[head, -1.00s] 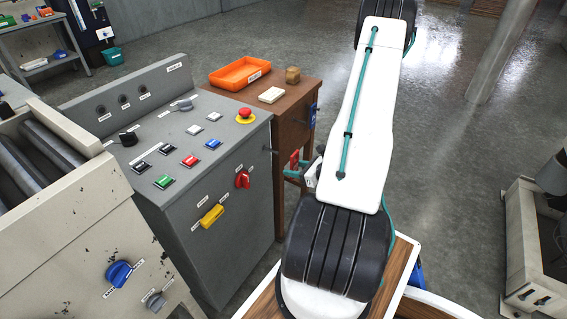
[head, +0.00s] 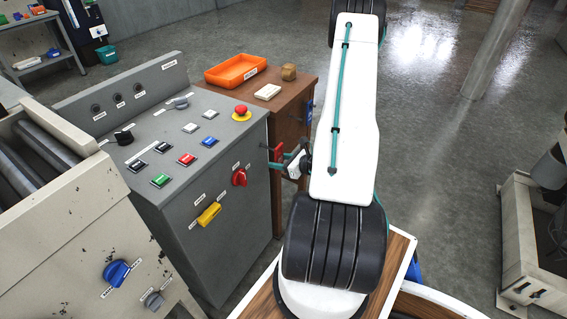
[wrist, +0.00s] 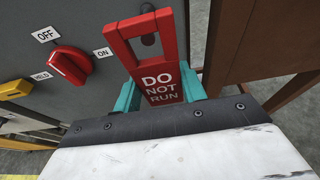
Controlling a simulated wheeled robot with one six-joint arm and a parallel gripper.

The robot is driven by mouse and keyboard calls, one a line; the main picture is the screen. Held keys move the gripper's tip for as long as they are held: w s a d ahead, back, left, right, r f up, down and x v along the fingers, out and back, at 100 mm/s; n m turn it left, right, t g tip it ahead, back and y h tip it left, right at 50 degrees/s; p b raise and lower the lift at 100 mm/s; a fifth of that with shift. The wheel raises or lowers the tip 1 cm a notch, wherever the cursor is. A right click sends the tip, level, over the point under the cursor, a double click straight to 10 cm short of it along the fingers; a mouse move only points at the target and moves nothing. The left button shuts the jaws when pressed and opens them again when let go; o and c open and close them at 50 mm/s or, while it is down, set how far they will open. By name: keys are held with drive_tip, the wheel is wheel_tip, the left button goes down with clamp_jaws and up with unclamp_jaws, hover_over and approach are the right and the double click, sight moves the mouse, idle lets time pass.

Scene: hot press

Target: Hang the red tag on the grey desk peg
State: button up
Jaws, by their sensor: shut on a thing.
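The red tag (wrist: 162,84), marked DO NOT RUN, has a rectangular opening in its upper part. My gripper (wrist: 162,92) is shut on its lower part with teal fingers, and the tag also shows in the head view (head: 278,153). The dark peg (wrist: 148,38) on the grey desk (head: 215,150) shows through the tag's opening, and a dark bit shows above the tag's top bar. I cannot tell whether the peg passes through the opening. In the head view the tag is close to the desk's right front edge, and the peg is not clear there.
A red OFF/ON knob (wrist: 72,65) and a yellow handle (wrist: 12,89) are left of the tag. A brown wooden table (head: 292,100) stands just right of the desk, bearing an orange tray (head: 235,70). A blue item (head: 309,112) is on its side.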

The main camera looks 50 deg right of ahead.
sight(262, 158)
drive_tip(key=shift+w+a+f, duration=0.1)
drive_tip(key=shift+w, duration=0.8)
drive_tip(key=shift+w+a+f, duration=0.1)
drive_tip(key=shift+w, duration=0.8)
drive_tip(key=shift+w+f, duration=0.25)
drive_tip(key=shift+w, duration=0.25)
drive_tip(key=o, duration=1.1)
drive_tip(key=shift+c, duration=0.2)
drive_tip(key=v, duration=0.7)
drive_tip(key=shift+s, duration=0.35)
